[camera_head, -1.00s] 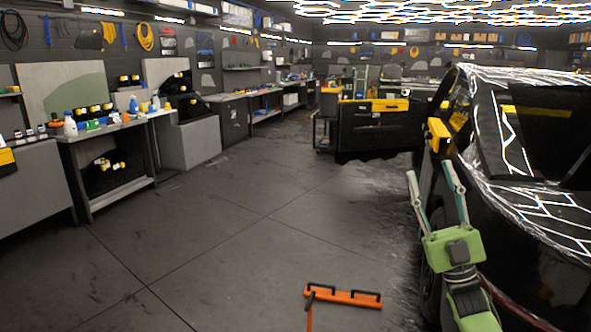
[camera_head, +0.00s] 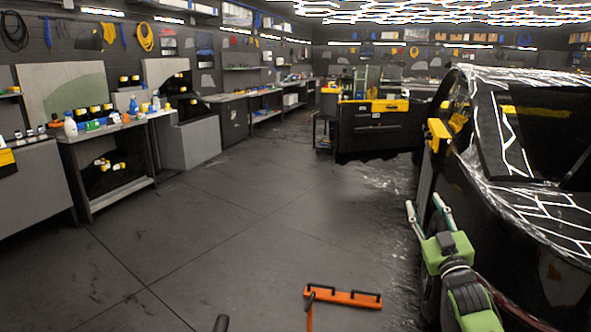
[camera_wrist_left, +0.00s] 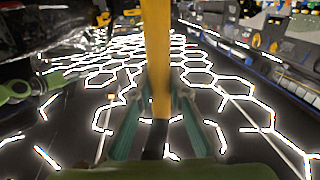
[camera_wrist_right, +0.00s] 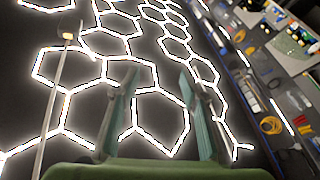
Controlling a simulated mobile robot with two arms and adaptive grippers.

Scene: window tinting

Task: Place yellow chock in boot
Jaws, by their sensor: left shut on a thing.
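In the left wrist view a long yellow piece with a dark lower end, which looks like the yellow chock (camera_wrist_left: 158,75), stands between the fingers of my left gripper (camera_wrist_left: 157,115). The gripper is shut on it. In the head view my left gripper is not clearly seen. My right gripper (camera_head: 426,206) is beside the black car (camera_head: 510,230), with its fingers apart and empty; in the right wrist view (camera_wrist_right: 160,90) the gap between them is clear. I cannot tell the boot apart in these views.
An open car door (camera_head: 372,140) sticks out into the room. An orange bar with black handles (camera_head: 343,298) is low in front of me. Workbenches (camera_head: 110,128) with bottles and tools line the left wall. The middle of the floor is clear.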

